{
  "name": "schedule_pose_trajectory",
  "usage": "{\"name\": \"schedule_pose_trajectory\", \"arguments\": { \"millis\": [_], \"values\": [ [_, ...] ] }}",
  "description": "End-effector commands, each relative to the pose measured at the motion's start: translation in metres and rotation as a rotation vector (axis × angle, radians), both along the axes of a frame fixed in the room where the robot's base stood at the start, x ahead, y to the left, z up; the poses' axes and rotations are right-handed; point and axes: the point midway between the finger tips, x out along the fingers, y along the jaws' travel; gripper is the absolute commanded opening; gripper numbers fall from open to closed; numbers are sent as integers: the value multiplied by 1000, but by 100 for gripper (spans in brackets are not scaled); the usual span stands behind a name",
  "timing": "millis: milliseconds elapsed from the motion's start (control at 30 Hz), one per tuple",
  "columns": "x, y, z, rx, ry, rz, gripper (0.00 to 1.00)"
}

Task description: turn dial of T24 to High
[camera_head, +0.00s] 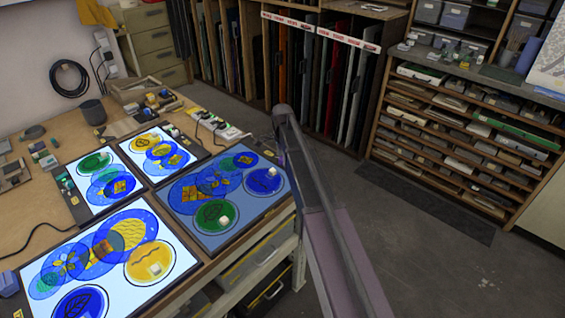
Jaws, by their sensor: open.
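Lit panels with round painted glass pieces lie on the wooden worktable at left in the head view. The back left panel (78,167), the back middle panel (186,142) and the front panel (30,270) glow bright white. The right panel (262,210) looks dimmer and bluish. A dark strip (75,207) with small knob-like bits runs along the left edge of the back left panel. No T24 label is readable, and I cannot tell which dial is T24 or its setting. My arm crosses the middle, but my gripper does not show.
The worktable (25,225) also holds a dark cup (93,112), small jars and a power strip (222,128). Racks of glass sheets (325,85) and a shelf unit (455,135) stand behind. The grey floor (430,260) at right is open, with a dark mat (425,203).

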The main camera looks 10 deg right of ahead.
Motion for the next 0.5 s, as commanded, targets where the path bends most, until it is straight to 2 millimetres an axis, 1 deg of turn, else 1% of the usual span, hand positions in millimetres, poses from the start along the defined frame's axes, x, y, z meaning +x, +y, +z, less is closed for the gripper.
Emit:
{"name": "schedule_pose_trajectory", "arguments": {
  "millis": [100,467,500],
  "values": [
    [0,0,-4,0,0,0,76],
    [0,0,-4,0,0,0,76],
    [0,0,-4,0,0,0,67]
  ]
}}
